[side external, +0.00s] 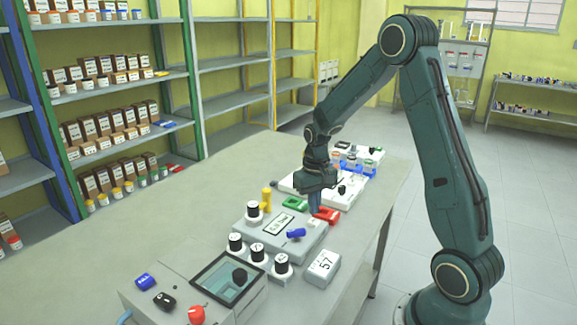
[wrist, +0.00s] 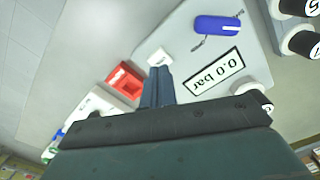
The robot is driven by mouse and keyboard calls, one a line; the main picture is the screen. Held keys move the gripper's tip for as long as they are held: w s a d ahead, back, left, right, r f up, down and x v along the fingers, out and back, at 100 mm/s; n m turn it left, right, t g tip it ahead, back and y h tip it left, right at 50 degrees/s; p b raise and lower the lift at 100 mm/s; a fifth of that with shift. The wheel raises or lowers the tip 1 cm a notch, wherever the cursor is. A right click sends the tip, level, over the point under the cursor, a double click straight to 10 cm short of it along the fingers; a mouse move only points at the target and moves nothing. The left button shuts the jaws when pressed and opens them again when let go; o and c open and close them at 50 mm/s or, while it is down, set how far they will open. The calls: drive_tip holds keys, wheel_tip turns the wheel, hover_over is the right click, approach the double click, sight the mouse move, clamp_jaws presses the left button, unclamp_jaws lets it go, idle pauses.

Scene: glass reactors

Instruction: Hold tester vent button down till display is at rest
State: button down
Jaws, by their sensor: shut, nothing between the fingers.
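The tester is a grey box (side external: 258,236) on the bench with a display (side external: 278,225). In the wrist view the display (wrist: 216,75) reads 0.0 bar, upside down. A blue lever-like part (side external: 296,233) sits on the tester's top, and it also shows in the wrist view (wrist: 218,25). A small pale button-like part (wrist: 158,57) shows at the fingertips, partly hidden by them. My gripper (side external: 314,207) is shut and empty, pointing down over the tester's far right edge. Its fingertips (wrist: 155,70) look at or just above that part; I cannot tell whether they press it.
A red holder (side external: 328,215) and a green holder (side external: 295,203) lie close beside the tester. Black-and-white numbered pieces (side external: 257,252) and a block marked 57 (side external: 322,268) stand in front. A box with a dark window (side external: 229,279) is nearest. The bench's left side is clear.

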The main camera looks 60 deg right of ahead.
sight(313, 222)
drive_tip(key=shift+r, duration=2)
drive_tip(key=shift+r, duration=0.1)
drive_tip(key=s+a+r+n+t, duration=0.3)
drive_tip(key=s+a+r, duration=0.3)
drive_tip(key=a+r, duration=0.45)
drive_tip(key=s+a+r+n+t, duration=0.2)
drive_tip(key=s+a, duration=0.5)
drive_tip(key=s, duration=0.5)
wheel_tip(313, 222, up, 2)
drive_tip(key=shift+s+a+r+n+t, duration=0.1)
drive_tip(key=shift+s+a+n+t, duration=0.15)
drive_tip(key=shift+n, duration=0.25)
drive_tip(key=shift+w, duration=0.1)
